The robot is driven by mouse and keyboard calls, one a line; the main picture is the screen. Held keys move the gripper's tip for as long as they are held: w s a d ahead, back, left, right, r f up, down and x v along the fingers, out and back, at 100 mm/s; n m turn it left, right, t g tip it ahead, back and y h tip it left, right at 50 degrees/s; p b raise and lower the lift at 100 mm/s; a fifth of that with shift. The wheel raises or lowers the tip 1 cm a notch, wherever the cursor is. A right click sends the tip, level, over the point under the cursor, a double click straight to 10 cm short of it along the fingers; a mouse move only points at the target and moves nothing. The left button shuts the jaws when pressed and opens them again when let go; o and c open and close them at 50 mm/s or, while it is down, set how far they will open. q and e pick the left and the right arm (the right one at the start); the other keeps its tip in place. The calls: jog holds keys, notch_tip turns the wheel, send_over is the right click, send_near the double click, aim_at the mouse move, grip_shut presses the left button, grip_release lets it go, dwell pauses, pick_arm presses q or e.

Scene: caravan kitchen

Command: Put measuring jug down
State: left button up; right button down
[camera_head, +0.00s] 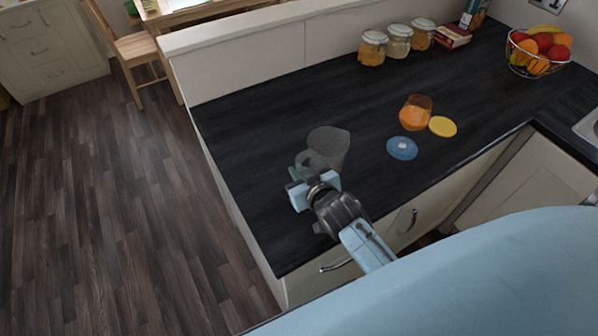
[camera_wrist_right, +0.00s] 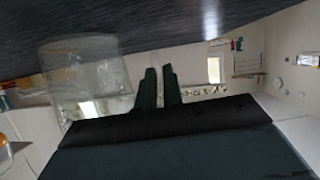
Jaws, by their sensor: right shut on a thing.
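The measuring jug (camera_head: 328,146) is clear and greyish, and shows over the left part of the dark worktop (camera_head: 262,130). My right gripper (camera_head: 303,181) is at the jug's near left side, shut on it, seemingly at the handle. In the right wrist view the jug (camera_wrist_right: 85,78) is see-through, left of the two dark fingers (camera_wrist_right: 157,88), close to the dark surface along the top. I cannot tell whether its base touches the worktop. My left gripper is not in view.
Several jars (camera_head: 398,41) and a fruit basket (camera_head: 538,52) stand at the back. The worktop's left end is clear.

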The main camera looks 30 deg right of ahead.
jog(key=c, duration=1.9)
grip_release()
jog(key=shift+f, duration=0.15)
jog(key=shift+c, duration=0.2)
jog(key=o, duration=0.4)
jog(key=shift+r, duration=0.25)
jog(key=v, duration=1.2)
